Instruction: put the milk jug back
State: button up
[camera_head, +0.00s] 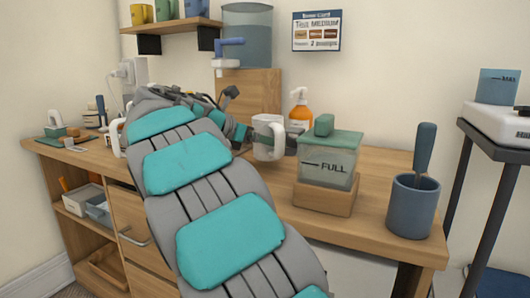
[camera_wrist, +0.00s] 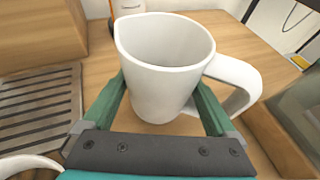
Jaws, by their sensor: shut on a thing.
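The milk jug (camera_wrist: 160,75) is white, with a spout lip and a handle on the right in the wrist view. It is upright and looks empty. My gripper (camera_wrist: 162,103) is shut on its body, with one green finger on each side. In the head view the jug (camera_head: 268,137) is above the counter's back half, left of the clear container marked FULL; my arm hides part of the gripper (camera_head: 255,135). I cannot tell whether the jug's base touches the counter.
The container (camera_head: 328,160) in its wooden base stands close right of the jug. A slatted tray (camera_wrist: 40,105) lies to the left in the wrist view. A blue cup (camera_head: 413,205) stands at the counter's right end.

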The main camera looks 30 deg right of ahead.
notch_tip(320, 180, down, 2)
jog(key=shift+a+f+b, duration=0.1)
jog(key=shift+f+b, duration=0.15)
jog(key=shift+b, duration=0.05)
jog(key=o, duration=1.5)
jog(key=p+v, duration=0.2)
jog(key=v, duration=1)
jog(key=shift+s, duration=0.1)
